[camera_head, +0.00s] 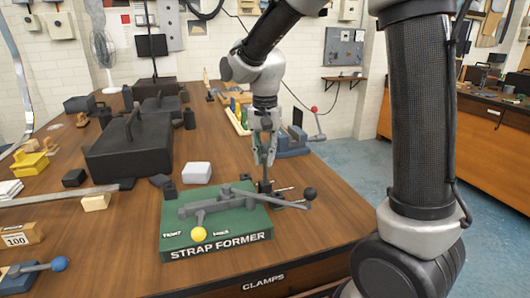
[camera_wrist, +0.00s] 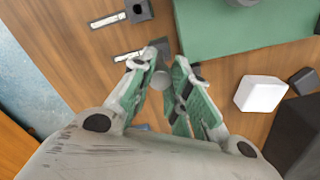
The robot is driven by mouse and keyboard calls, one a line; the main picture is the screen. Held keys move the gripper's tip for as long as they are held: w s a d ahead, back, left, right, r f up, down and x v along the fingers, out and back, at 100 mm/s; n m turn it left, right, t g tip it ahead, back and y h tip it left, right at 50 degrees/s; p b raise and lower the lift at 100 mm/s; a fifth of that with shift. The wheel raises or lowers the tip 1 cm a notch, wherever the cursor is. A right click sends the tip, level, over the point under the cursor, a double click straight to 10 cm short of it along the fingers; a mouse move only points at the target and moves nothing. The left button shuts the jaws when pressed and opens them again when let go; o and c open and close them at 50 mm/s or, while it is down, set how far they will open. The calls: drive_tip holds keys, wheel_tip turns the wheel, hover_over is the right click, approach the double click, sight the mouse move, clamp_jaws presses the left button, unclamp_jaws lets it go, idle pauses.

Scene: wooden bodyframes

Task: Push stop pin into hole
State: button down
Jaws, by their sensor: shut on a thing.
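My gripper (camera_head: 265,163) points down behind the block's right rear corner. In the wrist view my gripper (camera_wrist: 162,72) is shut on a grey round-headed pin (camera_wrist: 160,80), likely the stop pin. The pin's lower end and the hole cannot be made out. A dark upright part (camera_head: 265,187) shows beneath the fingers.
A white block (camera_head: 197,172) stands behind the strap former and a large black case (camera_head: 130,150) is farther left. Small dark blocks (camera_wrist: 138,10) with pale strips lie left of the green top in the wrist view. The wooden table's right edge is close.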

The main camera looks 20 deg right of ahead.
drive_tip(key=shift+f, duration=0.75)
drive_tip(key=c, duration=1.3)
unclamp_jaws()
wheel_tip(320, 180, up, 12)
